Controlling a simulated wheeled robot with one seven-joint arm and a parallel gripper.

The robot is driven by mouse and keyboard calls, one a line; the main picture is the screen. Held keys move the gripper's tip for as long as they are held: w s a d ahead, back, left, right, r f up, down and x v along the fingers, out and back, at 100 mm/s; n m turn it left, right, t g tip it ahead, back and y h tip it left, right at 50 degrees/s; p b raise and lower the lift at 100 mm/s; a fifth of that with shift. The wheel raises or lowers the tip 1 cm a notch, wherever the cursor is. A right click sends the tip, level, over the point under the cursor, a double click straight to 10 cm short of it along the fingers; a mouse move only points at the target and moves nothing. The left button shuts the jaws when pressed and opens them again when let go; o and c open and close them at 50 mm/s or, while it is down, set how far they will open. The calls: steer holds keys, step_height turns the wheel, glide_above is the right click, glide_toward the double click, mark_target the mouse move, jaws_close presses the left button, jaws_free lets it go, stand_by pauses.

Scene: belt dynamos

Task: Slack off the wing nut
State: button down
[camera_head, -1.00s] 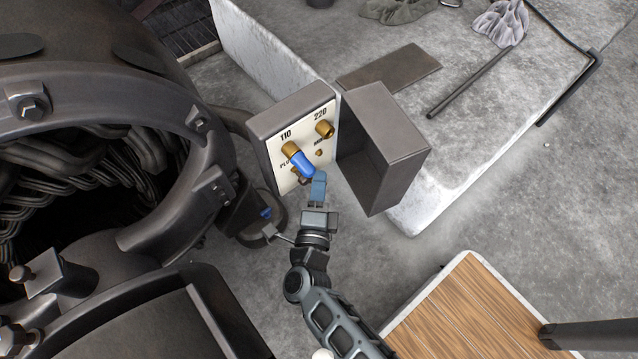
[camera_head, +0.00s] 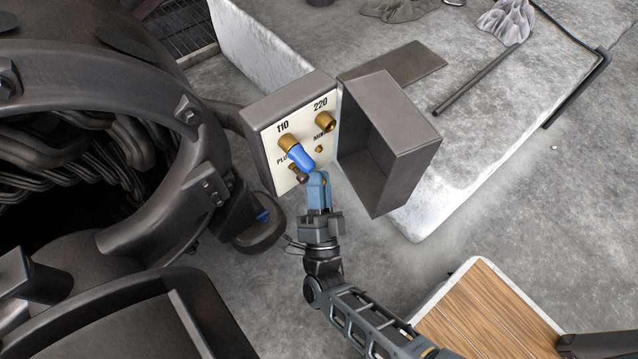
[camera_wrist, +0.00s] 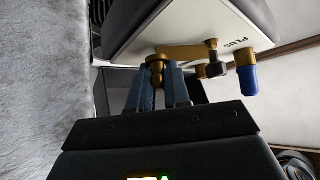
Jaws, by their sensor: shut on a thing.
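The wing nut (camera_wrist: 158,68) is a small brass piece at the left end of a brass strap (camera_wrist: 185,52) in the wrist view. My gripper (camera_wrist: 158,80) is shut on it, with blue fingers on both sides. In the head view my gripper (camera_head: 318,178) is at the lower edge of the cream terminal panel (camera_head: 284,180), and the wing nut cannot be made out there. A dark-ended terminal (camera_wrist: 216,66) stands at the strap's other end, near the PLUS marking. A blue-handled plug (camera_head: 300,157) sits at the brass post marked 110.
A brass post (camera_head: 325,122) marked 220 is at the upper right of the panel. An open dark box cover (camera_head: 405,150) stands close on the right. The large machine housing (camera_head: 190,130) is on the left. A wood-topped surface (camera_head: 490,310) is at lower right.

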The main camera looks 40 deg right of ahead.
steer(key=n+t+y, duration=0.2)
steer(key=n, duration=0.2)
steer(key=n+t+y, duration=0.2)
steer(key=n, duration=0.1)
steer(key=shift+n+t, duration=0.4)
steer(key=n+t+y, duration=0.1)
steer(key=n+y, duration=0.4)
steer(key=n+t+y, duration=0.1)
steer(key=n+y, duration=0.4)
steer(key=shift+n+t, duration=0.3)
steer(key=shift+n+y, duration=0.4)
steer(key=shift+y, duration=0.2)
steer(key=shift+f, duration=0.1)
steer(key=c, duration=1.1)
jaws_free()
steer(key=shift+c, duration=0.2)
steer(key=v, duration=0.7)
steer(key=shift+s+f, duration=0.2)
steer(key=shift+s, duration=0.15)
